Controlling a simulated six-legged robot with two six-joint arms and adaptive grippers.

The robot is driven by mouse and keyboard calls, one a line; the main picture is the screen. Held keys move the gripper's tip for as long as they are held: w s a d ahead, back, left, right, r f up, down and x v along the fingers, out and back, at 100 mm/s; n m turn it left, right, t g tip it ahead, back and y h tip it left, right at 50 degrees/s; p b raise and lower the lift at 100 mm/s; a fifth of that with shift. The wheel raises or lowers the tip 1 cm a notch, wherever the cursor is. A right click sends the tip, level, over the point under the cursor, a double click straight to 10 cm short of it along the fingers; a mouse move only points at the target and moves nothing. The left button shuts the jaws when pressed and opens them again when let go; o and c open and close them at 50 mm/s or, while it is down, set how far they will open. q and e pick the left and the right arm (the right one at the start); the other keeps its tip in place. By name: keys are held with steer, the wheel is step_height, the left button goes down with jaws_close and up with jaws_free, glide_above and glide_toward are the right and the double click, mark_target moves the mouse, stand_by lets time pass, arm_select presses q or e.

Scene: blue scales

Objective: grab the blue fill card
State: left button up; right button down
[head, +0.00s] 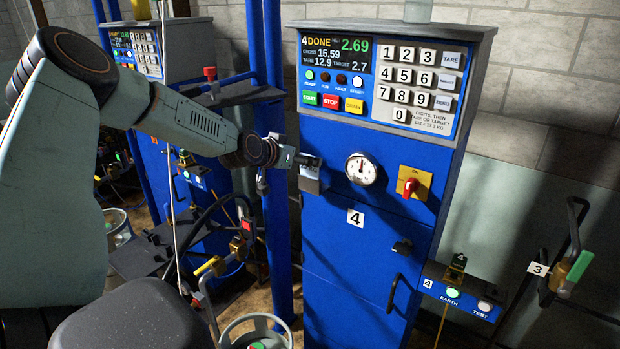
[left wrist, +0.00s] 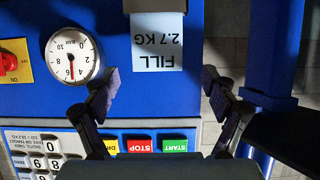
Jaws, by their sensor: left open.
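The fill card (left wrist: 157,52) shows in the left wrist view as a pale card reading "FILL 2.7 KG", upside down in the picture. It sits in a grey holder (left wrist: 155,6) on the front of the blue scale cabinet (head: 340,255). My left gripper (left wrist: 160,80) is open and empty, with one finger on each side of the card in that picture, and I see no contact. In the head view the left gripper (head: 308,160) is at the cabinet's upper left front, partly covering the holder area. My right gripper is not in view.
A round dial (head: 362,168) and a red knob on a yellow plate (head: 413,184) are right of the gripper. The keypad panel (head: 420,80) and display (head: 335,50) are above. A blue post (head: 275,200) stands close on the left. A gas cylinder (head: 257,330) stands below.

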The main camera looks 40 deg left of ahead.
mark_target(309, 173)
arm_select(q)
steer(key=b+x, duration=0.3)
steer(key=shift+w+d+f, duration=0.2)
steer(key=shift+d+f, duration=0.05)
steer(key=shift+f, duration=0.1)
steer(key=shift+w+f, duration=0.1)
steer(key=shift+w, duration=0.1)
steer(key=shift+w+a+f, duration=0.1)
steer(key=shift+w+a, duration=0.05)
steer(key=shift+w, duration=0.05)
steer(key=shift+s, duration=0.1)
